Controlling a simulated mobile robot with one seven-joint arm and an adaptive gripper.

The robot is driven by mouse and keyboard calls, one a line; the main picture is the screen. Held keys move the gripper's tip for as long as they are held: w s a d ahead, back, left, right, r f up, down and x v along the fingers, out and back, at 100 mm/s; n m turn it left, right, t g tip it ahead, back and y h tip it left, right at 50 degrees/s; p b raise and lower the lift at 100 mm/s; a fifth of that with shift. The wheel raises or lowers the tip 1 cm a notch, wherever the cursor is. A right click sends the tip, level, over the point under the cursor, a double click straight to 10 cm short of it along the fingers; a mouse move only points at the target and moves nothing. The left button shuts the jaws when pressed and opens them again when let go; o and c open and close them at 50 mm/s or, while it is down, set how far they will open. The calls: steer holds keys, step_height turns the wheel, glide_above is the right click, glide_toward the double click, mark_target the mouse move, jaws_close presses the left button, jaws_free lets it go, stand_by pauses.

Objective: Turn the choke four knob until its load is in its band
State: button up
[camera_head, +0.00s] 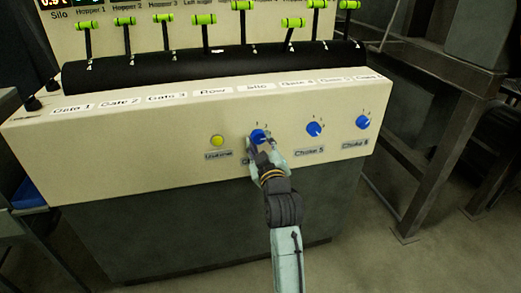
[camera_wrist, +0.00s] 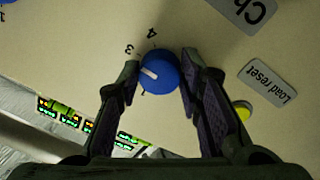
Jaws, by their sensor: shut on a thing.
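The choke four knob (camera_head: 258,135) is the blue knob right of the yellow button on the panel front. Its label is mostly hidden behind my gripper (camera_head: 265,155). In the wrist view the knob (camera_wrist: 163,72) sits between my two fingertips (camera_wrist: 160,82), which are shut on its sides. Its white pointer line points up-left in that view, on the side of the printed 3, with the 4 above the knob. A label starting "Ch" (camera_wrist: 249,9) is cut off at the top edge. Small lit readouts (camera_wrist: 80,118) show at lower left, too small to read.
A yellow button (camera_head: 217,141) is left of the knob; its label reads "Load reset" in the wrist view (camera_wrist: 268,82). The Choke 5 knob (camera_head: 314,129) and another blue knob (camera_head: 362,122) are to the right. Green-topped levers (camera_head: 204,20) stand above.

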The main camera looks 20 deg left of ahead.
mark_target(258, 103)
steer(key=shift+r+n, duration=0.1)
steer(key=shift+n, duration=0.2)
steer(key=o, duration=1.2)
steer(key=shift+c, duration=0.2)
step_height(258, 103, up, 10)
steer(key=shift+f, duration=0.1)
